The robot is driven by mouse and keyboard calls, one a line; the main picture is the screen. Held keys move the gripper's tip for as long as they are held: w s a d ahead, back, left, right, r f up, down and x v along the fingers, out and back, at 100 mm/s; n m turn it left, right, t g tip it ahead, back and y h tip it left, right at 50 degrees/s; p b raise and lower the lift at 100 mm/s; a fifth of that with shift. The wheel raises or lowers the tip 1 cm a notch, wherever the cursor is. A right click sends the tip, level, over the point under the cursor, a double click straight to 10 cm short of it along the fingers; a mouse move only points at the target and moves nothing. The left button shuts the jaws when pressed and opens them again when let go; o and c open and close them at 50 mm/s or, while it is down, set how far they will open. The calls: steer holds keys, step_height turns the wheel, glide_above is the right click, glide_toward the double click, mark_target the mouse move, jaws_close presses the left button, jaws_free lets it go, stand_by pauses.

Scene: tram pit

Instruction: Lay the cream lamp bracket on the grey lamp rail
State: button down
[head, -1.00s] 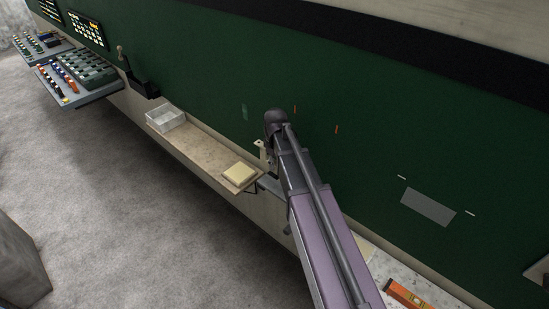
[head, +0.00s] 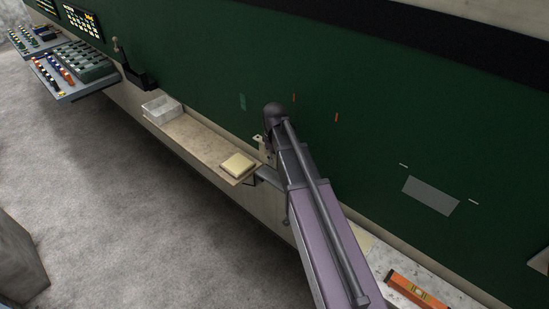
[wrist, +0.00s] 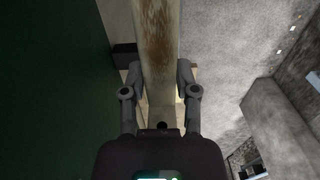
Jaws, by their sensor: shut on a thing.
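The cream lamp bracket shows in the head view as a small cream piece (head: 258,139) beside the end of my arm. In the wrist view a long pale strip with rusty brown stains (wrist: 158,35) runs up between my fingers and seems to be the bracket. My gripper (wrist: 160,80) is shut on it, one finger on each side. In the head view my arm hides most of the gripper. A grey bar (head: 268,177) by the shelf's right end, partly behind my arm, may be the lamp rail; I cannot tell for certain.
A narrow beige shelf (head: 200,142) on the green wall (head: 380,110) holds a pale open box (head: 161,109) and a cream pad (head: 238,163). An orange spirit level (head: 416,290) lies on a pale ledge at lower right. Consoles (head: 75,72) project at left. The floor is open.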

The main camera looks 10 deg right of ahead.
steer(key=shift+f+b, duration=2.25)
steer(key=shift+f, duration=0.3)
steer(key=shift+f+b, duration=0.6)
steer(key=shift+c, duration=1.4)
jaws_free()
steer(key=shift+r, duration=0.15)
step_height(320, 180, up, 9)
steer(key=p, duration=0.9)
steer(key=s+f+m+b, duration=0.2)
steer(key=s+m, duration=0.5)
steer(key=s, duration=1)
steer(key=shift+d+f+b, duration=0.25)
steer(key=shift+f+b, duration=0.1)
steer(key=shift+f, duration=0.15)
